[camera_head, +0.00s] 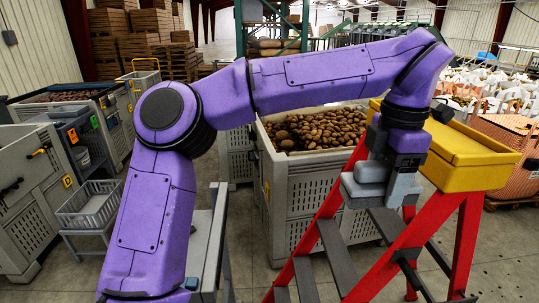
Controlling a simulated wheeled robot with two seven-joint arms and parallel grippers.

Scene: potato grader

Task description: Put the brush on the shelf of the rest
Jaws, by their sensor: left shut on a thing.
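My left gripper (375,188) hangs below the purple wrist, in front of the red stepladder (464,243) and left of its yellow top (480,152). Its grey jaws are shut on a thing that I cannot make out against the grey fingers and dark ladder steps. I cannot clearly pick out the brush anywhere. No shelf is clearly recognisable as that of the rest. My right gripper is not in view.
A grey crate (312,192) full of potatoes stands behind the ladder. An empty grey basket (91,207) sits on a low stand at left, beside grey bins. A patterned orange container (502,150) stands at right. Some concrete floor is clear at lower left.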

